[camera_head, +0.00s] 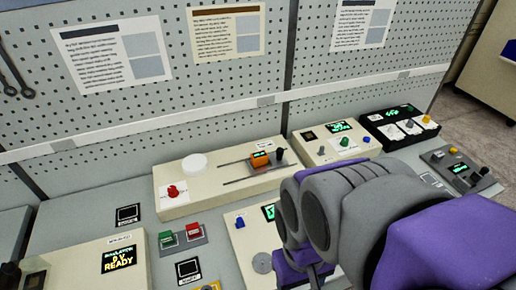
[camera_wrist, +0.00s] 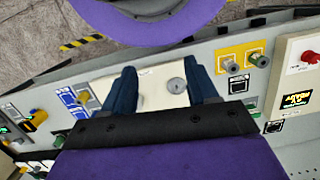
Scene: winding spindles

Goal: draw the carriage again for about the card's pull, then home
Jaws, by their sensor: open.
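A long cream unit (camera_head: 222,182) stands against the pegboard. On its right part an orange carriage-like block (camera_head: 261,159) with a small display sits at two dark slots, beside a black-knobbed lever (camera_head: 280,155). A white round spindle cap (camera_head: 194,164) and a red knob (camera_head: 173,190) are on its left part. My gripper (camera_wrist: 161,86) is open in the wrist view, its two dark blue fingers apart over a cream panel with a grey disc (camera_wrist: 176,85). Nothing is held. In the head view my arm hides the fingertips. The carriage is not clear in the wrist view. I cannot tell which card is meant.
Printed sheets (camera_head: 112,53) hang on the pegboard. A display unit reading READY (camera_head: 118,258) is at the lower left. Red and green buttons (camera_head: 182,236) lie near the middle. A black unit (camera_head: 400,124) and a grey unit (camera_head: 458,168) stand at the right.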

